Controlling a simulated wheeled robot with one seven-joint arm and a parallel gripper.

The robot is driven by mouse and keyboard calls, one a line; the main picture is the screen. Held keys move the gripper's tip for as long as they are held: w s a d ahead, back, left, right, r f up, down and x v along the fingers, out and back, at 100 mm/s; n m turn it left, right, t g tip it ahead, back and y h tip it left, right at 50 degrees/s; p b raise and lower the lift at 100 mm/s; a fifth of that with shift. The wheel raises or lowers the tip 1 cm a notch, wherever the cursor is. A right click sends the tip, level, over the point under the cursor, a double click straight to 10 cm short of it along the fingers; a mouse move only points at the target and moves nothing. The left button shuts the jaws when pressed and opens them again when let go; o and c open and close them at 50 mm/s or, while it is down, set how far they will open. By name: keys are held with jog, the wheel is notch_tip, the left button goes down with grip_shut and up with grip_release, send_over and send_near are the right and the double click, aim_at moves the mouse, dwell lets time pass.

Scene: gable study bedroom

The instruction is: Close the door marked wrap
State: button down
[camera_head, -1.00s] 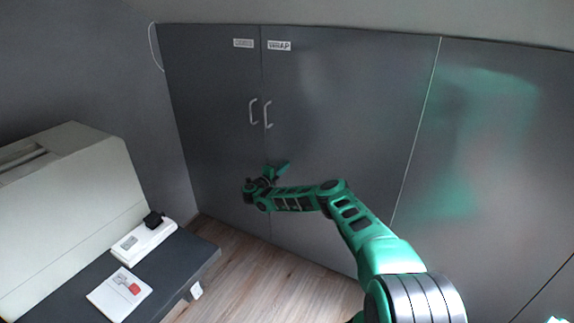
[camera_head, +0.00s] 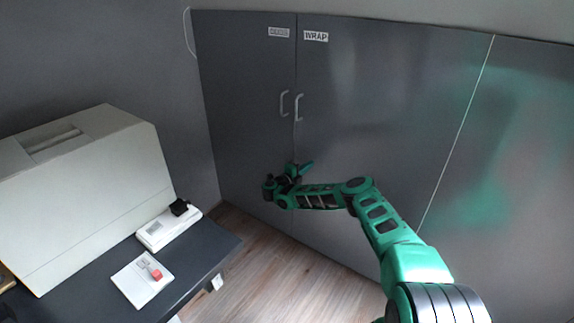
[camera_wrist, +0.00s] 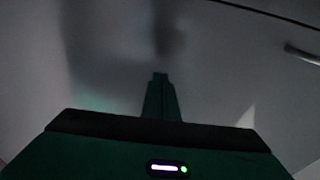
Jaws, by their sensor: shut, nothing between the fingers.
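The door marked WRAP (camera_head: 365,110) is a large grey cabinet door in the head view, with its white label (camera_head: 316,36) at the top left corner. Its pale bar handle (camera_head: 299,107) is on its left edge. The door looks flush with the door to its left (camera_head: 245,110). My gripper (camera_head: 304,169) is shut and empty, below the handles and in front of the lower part of the doors. Whether it touches the door I cannot tell. The wrist view shows the shut fingers (camera_wrist: 160,95) against a dim grey surface, with a handle (camera_wrist: 302,54) at the right.
At the left a dark desk (camera_head: 205,262) holds a big pale box-shaped machine (camera_head: 85,200), a white device (camera_head: 168,228) and a white card with a red piece (camera_head: 143,280). Open wooden floor (camera_head: 270,255) lies between the desk and the cabinet.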

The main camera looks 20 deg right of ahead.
jog(key=w+a+r, duration=0.1)
jog(key=w+a, duration=0.4)
jog(key=a, duration=0.3)
jog(key=shift+w+a, duration=0.15)
jog(key=shift+a, duration=0.2)
